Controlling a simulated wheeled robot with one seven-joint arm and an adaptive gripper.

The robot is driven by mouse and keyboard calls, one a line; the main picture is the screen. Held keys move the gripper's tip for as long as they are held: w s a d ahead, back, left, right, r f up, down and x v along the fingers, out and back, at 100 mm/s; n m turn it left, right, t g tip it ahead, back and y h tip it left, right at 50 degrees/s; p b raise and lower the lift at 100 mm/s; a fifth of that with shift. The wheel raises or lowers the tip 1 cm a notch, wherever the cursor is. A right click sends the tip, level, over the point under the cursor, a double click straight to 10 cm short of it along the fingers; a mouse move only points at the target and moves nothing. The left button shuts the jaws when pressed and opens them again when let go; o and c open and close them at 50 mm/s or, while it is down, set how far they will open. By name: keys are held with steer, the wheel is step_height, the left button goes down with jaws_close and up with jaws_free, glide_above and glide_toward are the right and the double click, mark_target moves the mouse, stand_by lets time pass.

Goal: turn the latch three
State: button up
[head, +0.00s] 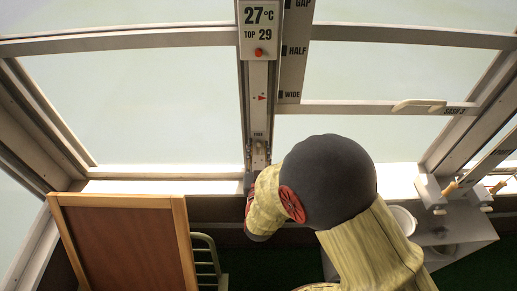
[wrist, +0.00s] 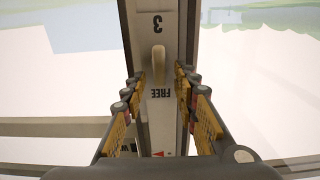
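Latch three (wrist: 158,62) is a pale, elongated lever on a narrow grey post (wrist: 153,18). It lies roughly along the post, between an inverted "3" and an inverted "FREE" in the wrist view. My gripper (wrist: 158,85) is open, with a finger on each side of the post and nothing held. The latch shows in the gap at the fingertips; I cannot tell whether either finger touches it. In the head view the post (head: 259,95) stands at the centre, and my arm hides most of the gripper near its lower end.
A gauge plate (head: 259,24) reads 27°C, TOP 29. A strip (head: 293,52) marked GAP, HALF, WIDE hangs beside the post. A sash handle (head: 419,104) is at right. A wood-framed brown panel (head: 125,240) stands lower left; a grey cabinet (head: 465,232) is lower right.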

steer(key=c, duration=0.4)
steer(key=c, duration=0.3)
jaws_close()
